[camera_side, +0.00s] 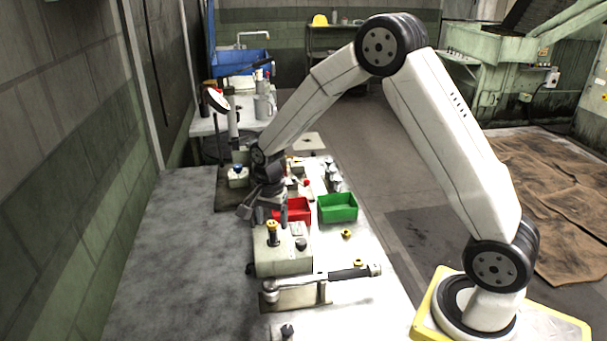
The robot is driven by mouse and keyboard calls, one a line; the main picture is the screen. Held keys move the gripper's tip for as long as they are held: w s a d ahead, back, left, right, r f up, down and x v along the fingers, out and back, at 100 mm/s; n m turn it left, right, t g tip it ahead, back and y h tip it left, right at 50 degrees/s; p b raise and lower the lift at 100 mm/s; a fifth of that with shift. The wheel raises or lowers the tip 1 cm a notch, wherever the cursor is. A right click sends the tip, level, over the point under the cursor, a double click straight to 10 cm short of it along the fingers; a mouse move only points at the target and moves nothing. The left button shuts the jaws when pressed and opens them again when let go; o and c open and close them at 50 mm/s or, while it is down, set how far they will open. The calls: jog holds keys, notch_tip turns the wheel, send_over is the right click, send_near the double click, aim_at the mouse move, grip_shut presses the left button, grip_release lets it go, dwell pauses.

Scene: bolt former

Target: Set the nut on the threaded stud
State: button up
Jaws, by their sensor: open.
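My gripper (270,213) points down above a pale block (285,262) on the bench. Its jaws are open, with the fingertips close to the top of a dark upright post with a yellow ring-like piece (272,229) on the block. The yellow piece looks like a nut around the post, but how it sits is too small to tell. A shorter dark stud-like piece (301,243) stands on the same block, to the right. Two small yellow nut-like pieces, one farther back (346,234) and one nearer (358,263), lie on the bench to the right.
A red bin (294,208) and a green bin (338,208) stand behind the block. A torque-wrench-like tool (318,281) lies across a holder in front. A small dark knob (287,331) is at the near edge. The grey left bench area is clear.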

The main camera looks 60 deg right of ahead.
jog(key=shift+r, duration=3.8)
jog(key=shift+s+a+n, duration=0.2)
jog(key=shift+s+n, duration=0.3)
jog(key=shift+s, duration=0.05)
jog(key=s+a+f+n+t, duration=0.1)
jog(key=s+n, duration=0.6)
jog(key=s, duration=0.1)
jog(key=s+a+f+n+t, duration=0.1)
jog(key=s+a+f+n, duration=0.1)
jog(key=s+n, duration=0.5)
jog(key=shift+s+a+t, duration=0.25)
jog(key=shift+s+t, duration=0.05)
jog(key=shift+s, duration=0.2)
